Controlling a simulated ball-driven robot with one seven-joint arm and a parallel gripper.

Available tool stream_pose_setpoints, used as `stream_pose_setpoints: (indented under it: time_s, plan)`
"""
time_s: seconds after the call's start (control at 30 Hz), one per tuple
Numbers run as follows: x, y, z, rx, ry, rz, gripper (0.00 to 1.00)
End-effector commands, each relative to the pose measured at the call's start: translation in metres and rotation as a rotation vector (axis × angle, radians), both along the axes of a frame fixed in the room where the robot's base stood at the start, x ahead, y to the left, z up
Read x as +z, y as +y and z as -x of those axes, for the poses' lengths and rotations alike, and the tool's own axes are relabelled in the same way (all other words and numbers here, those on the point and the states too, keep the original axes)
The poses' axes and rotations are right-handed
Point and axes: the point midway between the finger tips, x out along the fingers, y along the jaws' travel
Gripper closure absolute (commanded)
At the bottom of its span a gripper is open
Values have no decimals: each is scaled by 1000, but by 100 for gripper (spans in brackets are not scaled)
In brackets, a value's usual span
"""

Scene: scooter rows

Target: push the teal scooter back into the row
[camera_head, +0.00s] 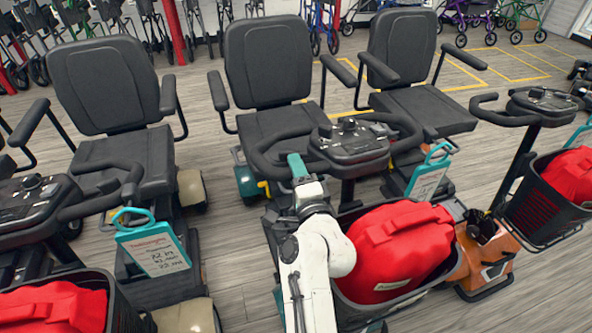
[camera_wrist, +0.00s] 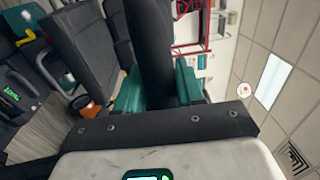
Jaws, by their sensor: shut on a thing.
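The teal scooter stands in the middle of the head view, with a black seat (camera_head: 267,62), a teal rear body (camera_head: 246,182) and a black handlebar with a console (camera_head: 350,142). Its front basket holds a red bag (camera_head: 397,250), and much of its lower front is hidden. My gripper (camera_head: 296,166) reaches up from the bottom and is shut on the left part of the handlebar. In the wrist view my gripper's teal fingers (camera_wrist: 158,84) stand on both sides of the black handlebar bar (camera_wrist: 150,40).
An orange scooter (camera_head: 490,258) stands close on the right, its body near the teal scooter's basket. A cream scooter (camera_head: 186,314) stands on the left with a hanging tag (camera_head: 152,248). Walkers (camera_head: 500,15) line the back. Bare wood floor (camera_head: 232,240) shows between the left and middle scooters.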

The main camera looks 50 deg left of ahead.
Motion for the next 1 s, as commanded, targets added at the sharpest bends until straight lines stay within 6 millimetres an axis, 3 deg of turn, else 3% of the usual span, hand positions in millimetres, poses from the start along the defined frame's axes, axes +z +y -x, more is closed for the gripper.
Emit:
stream_pose_setpoints:
  time_s: [0.53, 0.57, 0.73, 1.0]
  plan:
    - [-4, 0, 2, 3, 3, 5, 100]
    - [-4, 0, 2, 3, 3, 5, 60]
    - [-3, 0, 1, 2, 2, 3, 43]
    - [-1, -1, 1, 1, 1, 2, 43]
